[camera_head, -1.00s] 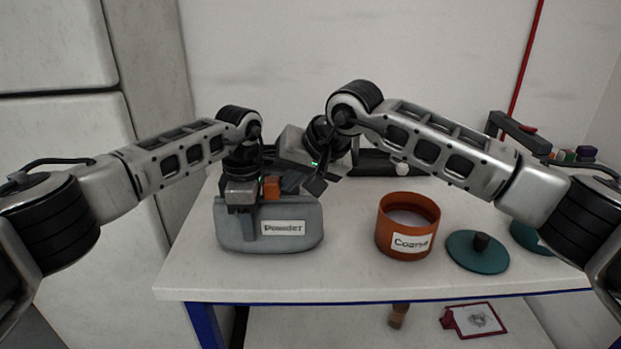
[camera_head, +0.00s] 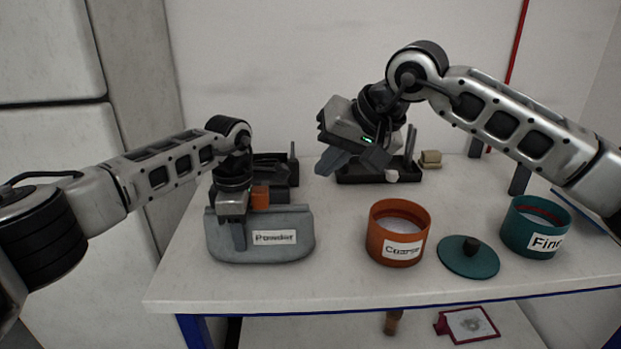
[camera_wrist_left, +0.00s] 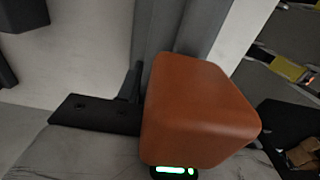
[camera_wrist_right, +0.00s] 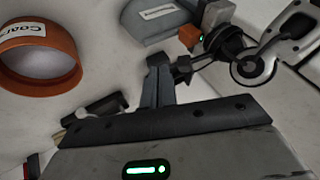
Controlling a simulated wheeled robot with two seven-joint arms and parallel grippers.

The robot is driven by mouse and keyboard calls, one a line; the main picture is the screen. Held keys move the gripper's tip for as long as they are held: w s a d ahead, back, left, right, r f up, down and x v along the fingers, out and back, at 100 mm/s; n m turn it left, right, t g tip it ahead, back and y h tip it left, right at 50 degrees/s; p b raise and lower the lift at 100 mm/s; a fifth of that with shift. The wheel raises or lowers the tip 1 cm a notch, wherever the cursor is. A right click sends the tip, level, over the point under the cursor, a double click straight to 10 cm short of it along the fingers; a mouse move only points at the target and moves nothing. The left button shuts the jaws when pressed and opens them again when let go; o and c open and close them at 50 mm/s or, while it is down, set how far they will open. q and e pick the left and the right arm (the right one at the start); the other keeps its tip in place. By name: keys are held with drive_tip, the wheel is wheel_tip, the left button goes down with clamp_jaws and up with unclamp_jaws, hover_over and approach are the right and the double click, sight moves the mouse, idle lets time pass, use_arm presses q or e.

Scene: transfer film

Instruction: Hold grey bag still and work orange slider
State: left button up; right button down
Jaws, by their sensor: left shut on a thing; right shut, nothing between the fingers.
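The grey bag (camera_head: 225,245), labelled "Powder", stands at the left of the white table. My left gripper (camera_head: 238,238) is shut on the bag at its upper left edge. The orange slider (camera_head: 260,196) is on the bag's top edge, just right of that gripper. It fills the middle of the left wrist view (camera_wrist_left: 195,115), hiding most of the grip there. My right gripper (camera_head: 332,163) is shut and empty, raised above the table to the right of the bag and apart from it. In the right wrist view the bag (camera_wrist_right: 150,22) and slider (camera_wrist_right: 189,37) show at the top.
An orange tub (camera_head: 385,248) labelled "Coarse" stands right of the bag. A teal lid (camera_head: 468,262) lies beside it, and a teal tub (camera_head: 520,238) stands further right. Dark trays (camera_head: 282,180) lie at the back. The table front between bag and orange tub is clear.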

drive_tip(key=shift+v, duration=0.95)
use_arm(q)
drive_tip(key=o, duration=1.3)
